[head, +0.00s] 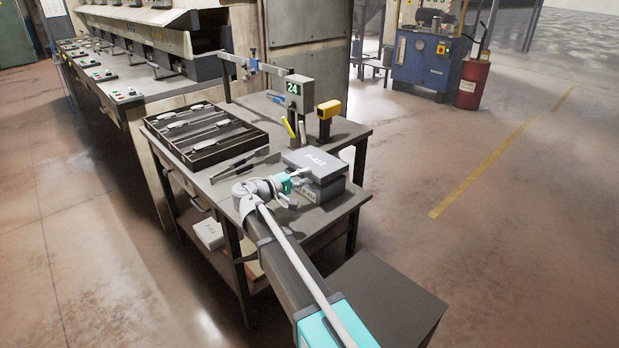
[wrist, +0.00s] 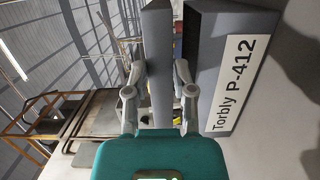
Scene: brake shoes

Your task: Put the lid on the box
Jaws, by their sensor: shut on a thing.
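In the wrist view the lid (wrist: 158,60) stands between my two fingers (wrist: 158,78), seen edge-on. The box (wrist: 215,75), labelled Torbly P-412, lies beyond the right finger. A gap shows between lid and box there, with the right finger in it. The lid looks roughly parallel to the box. The box's inside is hidden.
A dark tray (head: 205,135) with several parts is on the bench (head: 225,190), left of the box. Loose dark strips lie between them. A yellow-topped device (head: 328,110) and a post with a display reading 24 (head: 300,92) stand behind. Another P-412 box (head: 209,233) is on the lower shelf.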

